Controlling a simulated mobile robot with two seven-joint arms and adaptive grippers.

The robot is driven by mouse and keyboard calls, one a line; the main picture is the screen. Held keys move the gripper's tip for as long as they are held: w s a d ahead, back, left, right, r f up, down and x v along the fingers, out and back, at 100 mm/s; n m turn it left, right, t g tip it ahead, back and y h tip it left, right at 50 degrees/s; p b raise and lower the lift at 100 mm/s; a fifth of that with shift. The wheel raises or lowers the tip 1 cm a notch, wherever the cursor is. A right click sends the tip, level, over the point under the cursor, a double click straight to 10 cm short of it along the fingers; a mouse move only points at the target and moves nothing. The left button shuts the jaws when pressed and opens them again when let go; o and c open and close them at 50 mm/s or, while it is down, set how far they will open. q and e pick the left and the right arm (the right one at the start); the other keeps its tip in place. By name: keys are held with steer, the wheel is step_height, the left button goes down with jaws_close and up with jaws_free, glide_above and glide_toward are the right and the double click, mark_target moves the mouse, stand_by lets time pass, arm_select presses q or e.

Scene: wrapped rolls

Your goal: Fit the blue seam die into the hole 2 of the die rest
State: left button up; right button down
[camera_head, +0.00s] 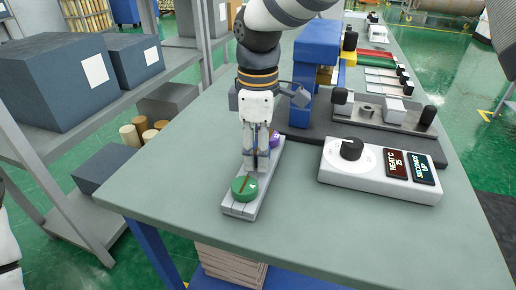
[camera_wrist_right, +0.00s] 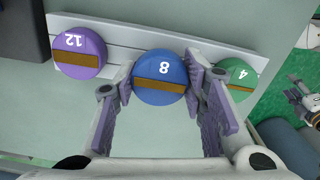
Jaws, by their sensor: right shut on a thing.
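The blue seam die (camera_wrist_right: 160,78), marked 8 with a brown band, is between the fingers of my right gripper (camera_head: 256,163), which is shut on it. The die rest (camera_head: 266,187) is a pale narrow bar on the table; its edge also shows in the right wrist view (camera_wrist_right: 118,38). The green die (camera_head: 244,188), marked 4, sits at its near end and the purple die (camera_head: 274,139), marked 12, at its far end. The blue die is over the rest's middle, between them; whether it is seated or just above is hidden. My left gripper is not in view.
A white control box (camera_head: 350,172) with a black dial and two displays stands to the right on the table (camera_head: 330,235). A blue press (camera_head: 316,62) and dark base stand behind. Shelves with dark boxes (camera_head: 65,80) are at left. The table's front is clear.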

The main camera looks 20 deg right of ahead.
steer(key=shift+f, duration=0.4)
steer(key=c, duration=0.9)
jaws_free()
steer(key=shift+f, duration=0.15)
step_height(320, 180, up, 12)
